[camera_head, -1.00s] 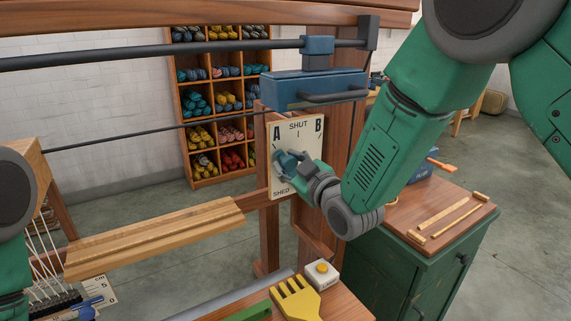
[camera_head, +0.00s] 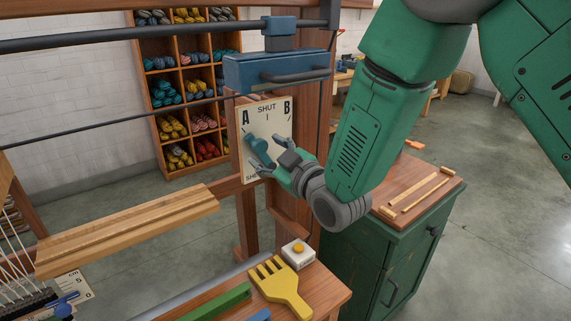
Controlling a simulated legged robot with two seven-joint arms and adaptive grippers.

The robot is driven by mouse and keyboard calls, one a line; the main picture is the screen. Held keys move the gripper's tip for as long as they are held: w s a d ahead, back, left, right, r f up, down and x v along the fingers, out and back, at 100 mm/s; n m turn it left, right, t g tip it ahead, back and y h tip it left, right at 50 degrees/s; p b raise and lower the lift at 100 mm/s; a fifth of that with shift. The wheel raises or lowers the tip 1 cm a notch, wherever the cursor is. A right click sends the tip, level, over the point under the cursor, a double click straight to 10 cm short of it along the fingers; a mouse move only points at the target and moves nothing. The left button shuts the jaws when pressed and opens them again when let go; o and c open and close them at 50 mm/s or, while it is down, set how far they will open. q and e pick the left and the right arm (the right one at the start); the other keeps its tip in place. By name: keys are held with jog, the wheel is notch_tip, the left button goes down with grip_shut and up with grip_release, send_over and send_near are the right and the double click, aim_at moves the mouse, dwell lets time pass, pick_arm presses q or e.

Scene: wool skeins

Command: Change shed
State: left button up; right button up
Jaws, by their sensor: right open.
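The shed selector is a cream plate (camera_head: 281,133) on the loom's wooden post, marked A at left, SHUT in the middle and B at right. Its teal knob (camera_head: 261,148) seems to lean up and left toward A. My right gripper (camera_head: 265,163) is open just right of and below the knob, with its fingers in front of the plate. Whether a fingertip touches the knob I cannot tell. The gripper hides part of the SHED label. My left gripper is out of view.
A blue block with a handle (camera_head: 277,72) sits above the plate. A wooden beam (camera_head: 130,232) runs left. A green cabinet (camera_head: 372,265) stands right.

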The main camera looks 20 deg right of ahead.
jog(key=v, duration=0.8)
jog(key=shift+s+d, duration=0.3)
jog(key=shift+s, duration=0.05)
jog(key=s+d+f+m+g+h, duration=0.2)
jog(key=s+d+f+g, duration=0.15)
jog(key=f, duration=0.65)
jog(key=s+d+f+m+g+h, duration=0.25)
jog(key=s+f, duration=0.25)
jog(key=f, duration=0.6)
jog(key=s+d+f+m+g, duration=0.1)
jog(key=s+d+f+g, duration=0.1)
jog(key=s+f, duration=0.3)
jog(key=s+d+f+m+g+h, duration=0.1)
jog(key=s+f+g, duration=0.3)
jog(key=s, duration=0.7)
jog(key=s+d+f+m+g, duration=0.2)
jog(key=s+f+m+g, duration=0.1)
jog(key=s, duration=0.5)
notch_tip(320, 180, down, 3)
jog(key=shift+d+r+g+h, duration=0.2)
jog(key=shift+d+g+h, duration=0.15)
jog(key=shift+g, duration=0.35)
